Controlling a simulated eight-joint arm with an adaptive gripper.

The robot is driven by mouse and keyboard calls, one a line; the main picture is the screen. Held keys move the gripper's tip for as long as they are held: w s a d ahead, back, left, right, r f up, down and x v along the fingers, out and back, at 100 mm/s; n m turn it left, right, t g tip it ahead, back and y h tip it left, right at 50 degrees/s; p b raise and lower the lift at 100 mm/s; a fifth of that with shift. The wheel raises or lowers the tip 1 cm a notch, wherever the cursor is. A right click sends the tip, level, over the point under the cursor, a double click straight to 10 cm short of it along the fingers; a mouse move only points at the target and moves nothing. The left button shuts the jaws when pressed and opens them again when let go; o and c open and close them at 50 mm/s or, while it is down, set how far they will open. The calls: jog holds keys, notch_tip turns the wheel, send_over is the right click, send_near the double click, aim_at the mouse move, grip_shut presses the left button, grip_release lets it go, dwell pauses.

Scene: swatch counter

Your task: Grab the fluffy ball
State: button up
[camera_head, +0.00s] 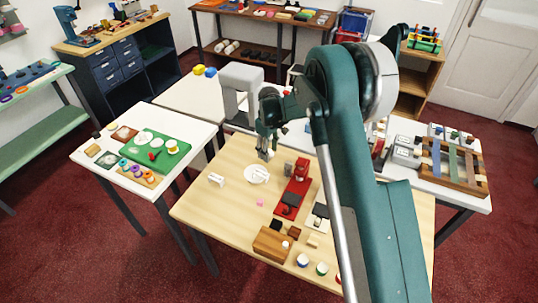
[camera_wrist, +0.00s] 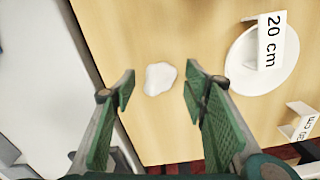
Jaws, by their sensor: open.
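A white, irregular fluffy ball (camera_wrist: 160,78) lies on the pale wood table in the wrist view. My gripper (camera_wrist: 159,88) has its two green fingers spread wide. The ball shows in the gap between the fingertips, and nothing is held. In the head view my gripper (camera_head: 266,154) points down over the far part of the table, just beyond the white plate. I cannot make out the ball there; the gripper seems to hide it.
A white plate (camera_wrist: 243,80) with a "20 cm" card (camera_wrist: 270,42) is right of the ball. Another small card (camera_wrist: 300,122) stands lower right. The table edge is close on the left. A red stand (camera_head: 291,199) and several small items lie nearer on the table.

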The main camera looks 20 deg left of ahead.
jog(key=shift+f, duration=0.5)
jog(key=c, duration=0.7)
